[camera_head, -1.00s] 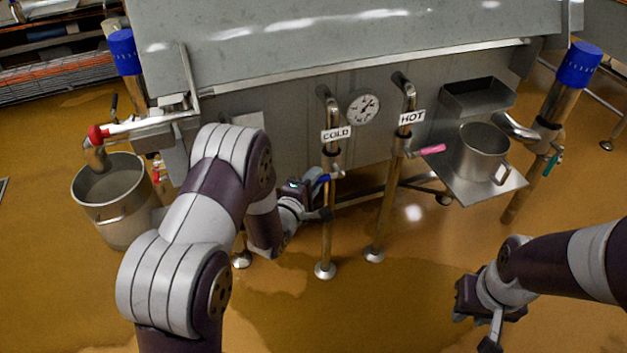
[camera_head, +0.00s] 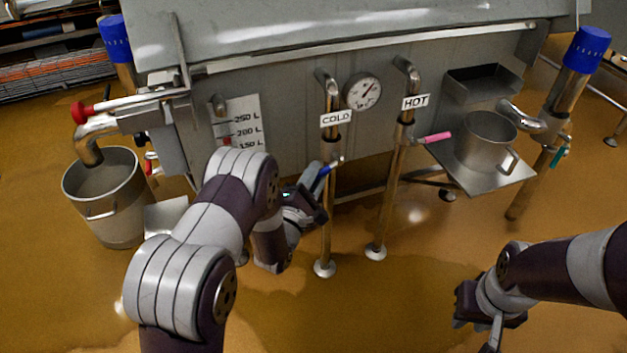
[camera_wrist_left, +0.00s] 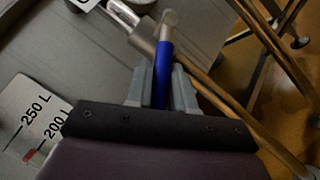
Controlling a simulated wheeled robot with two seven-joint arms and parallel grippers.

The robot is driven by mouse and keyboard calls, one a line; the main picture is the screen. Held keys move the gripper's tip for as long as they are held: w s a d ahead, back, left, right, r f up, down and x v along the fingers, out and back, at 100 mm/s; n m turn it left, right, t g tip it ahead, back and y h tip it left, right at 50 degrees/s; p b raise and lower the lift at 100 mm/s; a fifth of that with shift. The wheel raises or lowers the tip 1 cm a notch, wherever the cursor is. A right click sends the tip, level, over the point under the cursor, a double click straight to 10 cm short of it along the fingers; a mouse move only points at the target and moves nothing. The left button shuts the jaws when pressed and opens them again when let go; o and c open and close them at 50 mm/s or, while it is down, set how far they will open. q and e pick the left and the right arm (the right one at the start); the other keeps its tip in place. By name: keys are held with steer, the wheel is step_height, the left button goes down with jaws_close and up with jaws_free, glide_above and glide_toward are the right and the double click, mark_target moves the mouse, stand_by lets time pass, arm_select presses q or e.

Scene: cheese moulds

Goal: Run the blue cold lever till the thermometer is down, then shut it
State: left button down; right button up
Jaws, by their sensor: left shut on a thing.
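The blue cold lever (camera_head: 325,170) sits on the brass pipe under the COLD label (camera_head: 336,118). My left gripper (camera_head: 318,182) is shut on it. In the left wrist view the blue lever (camera_wrist_left: 163,78) runs between the two grey fingers (camera_wrist_left: 162,88), and its metal end sticks out beyond them. The round thermometer (camera_head: 363,91) is on the vat wall between the COLD and HOT pipes. Its needle points up and to the right; the numbers are too small to read. My right gripper (camera_head: 474,325) is away from the vat at lower right, empty, its fingers apart.
The pink hot lever (camera_head: 437,137) is on the HOT pipe. A steel pot (camera_head: 487,142) stands on a shelf at right. A bucket (camera_head: 104,205) stands under a red-handled spout at left. A litre scale (camera_head: 236,122) shows above my left arm. The front floor is clear.

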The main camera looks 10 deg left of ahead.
arm_select(q)
steer(key=shift+d+f+n+t+b, duration=0.2)
steer(key=shift+f+n+t+b, duration=0.35)
steer(key=shift+n+b, duration=0.1)
steer(key=c, duration=1.1)
jaws_free()
steer(key=shift+w+r, duration=0.1)
steer(key=shift+s, duration=0.3)
steer(key=p+v, duration=0.2)
steer(key=v, duration=1)
steer(key=shift+s, duration=0.1)
